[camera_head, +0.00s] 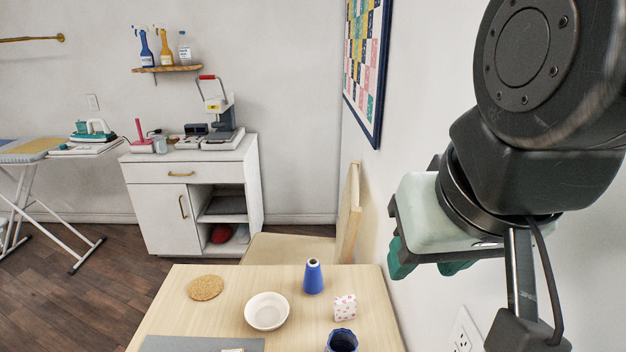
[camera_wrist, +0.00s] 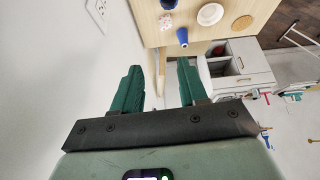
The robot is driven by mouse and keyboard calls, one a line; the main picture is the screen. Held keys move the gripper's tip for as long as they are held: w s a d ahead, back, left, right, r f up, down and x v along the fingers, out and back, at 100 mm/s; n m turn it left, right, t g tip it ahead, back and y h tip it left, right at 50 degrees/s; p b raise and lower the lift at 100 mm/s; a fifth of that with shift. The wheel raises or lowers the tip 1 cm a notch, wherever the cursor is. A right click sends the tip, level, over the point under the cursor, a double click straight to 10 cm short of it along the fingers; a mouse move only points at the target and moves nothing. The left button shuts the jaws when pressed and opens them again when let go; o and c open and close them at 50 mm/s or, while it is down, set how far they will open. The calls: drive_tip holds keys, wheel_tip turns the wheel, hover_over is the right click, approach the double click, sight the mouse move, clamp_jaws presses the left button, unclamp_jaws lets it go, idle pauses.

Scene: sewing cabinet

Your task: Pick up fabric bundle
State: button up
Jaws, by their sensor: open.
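A small white block with a pink pattern, which looks like the fabric bundle (camera_head: 345,308), stands on the light wooden table (camera_head: 180,318), towards its right side. It also shows near the top of the wrist view (camera_wrist: 165,21). My gripper (camera_head: 428,268) is raised at the right of the head view, beside the wall and apart from the bundle. In the wrist view, its two green fingers (camera_wrist: 160,68) are spread apart with nothing between them.
A blue thread cone (camera_head: 313,278) stands behind and left of the bundle. A dark blue cup (camera_head: 342,341) is in front of it. A white bowl (camera_head: 266,311) and cork mat (camera_head: 206,288) are left. A chair (camera_head: 349,215) stands behind the table.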

drive_tip(key=shift+o, duration=0.3)
drive_tip(key=o, duration=0.4)
drive_tip(key=w+a+f+n+g, duration=0.2)
drive_tip(key=w+a+f+n, duration=0.3)
drive_tip(key=f, duration=0.2)
drive_tip(key=w+a+f+n+g, duration=0.1)
drive_tip(key=w+a+f+n, duration=0.35)
drive_tip(key=f, duration=0.25)
drive_tip(key=a+f+n+g, duration=0.1)
drive_tip(key=a+f+n, duration=0.1)
drive_tip(key=f, duration=0.4)
drive_tip(key=s+a+f+n, duration=0.1)
drive_tip(key=a+f+n, duration=0.2)
drive_tip(key=f+n, duration=0.2)
drive_tip(key=s+a+f+n+g, duration=0.1)
drive_tip(key=a+f+n, duration=0.2)
drive_tip(key=f, duration=0.4)
drive_tip(key=shift+s+a+f+g, duration=0.2)
drive_tip(key=shift+a+f+g, duration=0.05)
drive_tip(key=shift+g, duration=0.05)
drive_tip(key=shift+n, duration=0.25)
wheel_tip(320, 180, down, 5)
drive_tip(key=shift+r, duration=0.1)
drive_tip(key=shift+w+f, duration=0.2)
drive_tip(key=shift+f, duration=1.35)
drive_tip(key=shift+w+f, duration=0.15)
drive_tip(key=shift+f, duration=1.4)
